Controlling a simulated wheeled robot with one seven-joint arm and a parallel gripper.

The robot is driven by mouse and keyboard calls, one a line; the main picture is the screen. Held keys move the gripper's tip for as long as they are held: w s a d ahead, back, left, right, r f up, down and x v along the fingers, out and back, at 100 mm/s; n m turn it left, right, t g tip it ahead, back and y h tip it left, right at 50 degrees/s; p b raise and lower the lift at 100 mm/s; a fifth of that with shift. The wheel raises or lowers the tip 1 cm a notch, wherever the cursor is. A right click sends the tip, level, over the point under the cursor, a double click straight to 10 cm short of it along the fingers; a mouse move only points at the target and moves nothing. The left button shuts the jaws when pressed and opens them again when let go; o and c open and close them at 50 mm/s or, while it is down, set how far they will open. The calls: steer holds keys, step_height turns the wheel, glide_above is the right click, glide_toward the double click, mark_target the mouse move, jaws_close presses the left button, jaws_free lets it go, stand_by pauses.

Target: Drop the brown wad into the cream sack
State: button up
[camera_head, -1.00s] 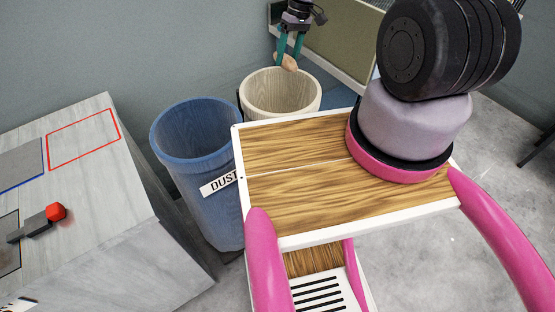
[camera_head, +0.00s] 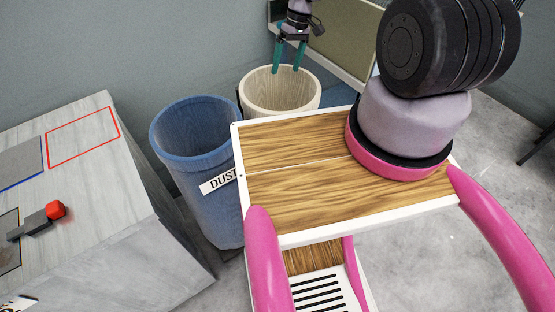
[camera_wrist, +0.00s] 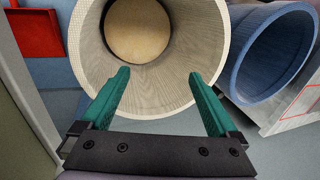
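The cream sack (camera_head: 262,92) stands open and upright behind the trolley, beside the blue bin. It also shows in the wrist view (camera_wrist: 200,42), where I look down into its round mouth. My gripper (camera_head: 286,70) is above the sack's mouth, with its green fingers pointing down. In the wrist view my gripper (camera_wrist: 159,75) has its fingers wide apart with nothing between them. The brown wad is not visible in the head view. A round tan area shows deep inside the sack; I cannot tell the wad apart from the bottom there.
A blue bin (camera_head: 205,143) with a partly hidden label stands left of the sack. A wood-topped trolley (camera_head: 300,200) with pink posts is in front. A grey worktop (camera_head: 85,180) with a red outline and a red-knobbed lever is at left. A red box (camera_wrist: 35,32) shows in the wrist view.

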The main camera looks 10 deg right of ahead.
steer(key=v, duration=1)
steer(key=shift+r, duration=0.4)
